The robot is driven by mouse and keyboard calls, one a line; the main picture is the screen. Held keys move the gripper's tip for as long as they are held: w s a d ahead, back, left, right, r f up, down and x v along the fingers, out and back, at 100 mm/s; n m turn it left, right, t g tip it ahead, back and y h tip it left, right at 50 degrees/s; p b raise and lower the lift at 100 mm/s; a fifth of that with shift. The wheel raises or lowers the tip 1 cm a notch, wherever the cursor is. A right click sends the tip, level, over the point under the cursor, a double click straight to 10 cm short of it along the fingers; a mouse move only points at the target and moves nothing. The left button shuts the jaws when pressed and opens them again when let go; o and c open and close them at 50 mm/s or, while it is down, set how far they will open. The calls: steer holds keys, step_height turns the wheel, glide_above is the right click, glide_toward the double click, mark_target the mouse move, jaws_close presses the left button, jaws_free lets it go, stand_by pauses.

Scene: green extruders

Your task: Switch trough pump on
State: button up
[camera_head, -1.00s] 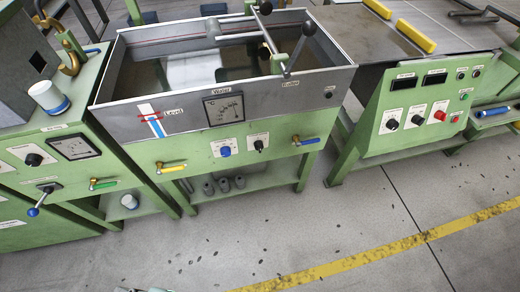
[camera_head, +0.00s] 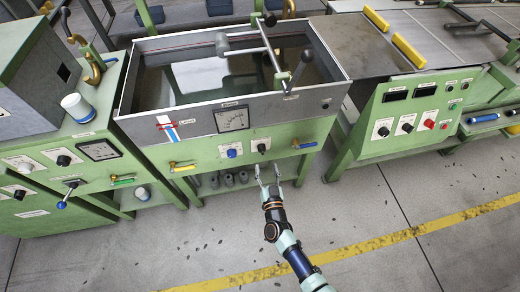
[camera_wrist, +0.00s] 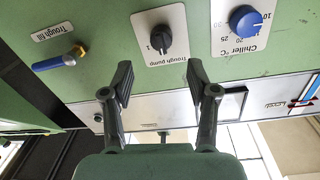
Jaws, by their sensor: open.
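The trough pump knob (camera_wrist: 161,39) is a small black rotary knob on a white label plate in the wrist view. A "1" is printed beside it; I cannot tell its setting for sure. In the head view the knob (camera_head: 261,148) is on the green front panel below the trough (camera_head: 190,130). My gripper (camera_head: 268,170) is open and empty, just in front of and below this knob in the head view. In the wrist view its two fingers (camera_wrist: 160,80) are spread, with the knob beyond them, roughly centred between them. Nothing touches the knob.
The blue chiller knob (camera_wrist: 244,20) and the blue-handled trough fill valve (camera_wrist: 56,62) flank the pump knob. A yellow-handled valve (camera_head: 183,168) is further left. Grey cylinders (camera_head: 228,179) stand on the shelf below. The floor in front is clear.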

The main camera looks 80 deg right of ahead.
mark_target(263, 153)
steer(key=b+x, duration=0.3)
steer(key=x, duration=0.4)
steer(key=shift+w+f, duration=0.1)
steer(key=shift+f, duration=0.05)
steer(key=shift+w+d+b, duration=0.25)
steer(key=shift+d+b, duration=0.05)
steer(key=shift+d, duration=0.15)
jaws_close()
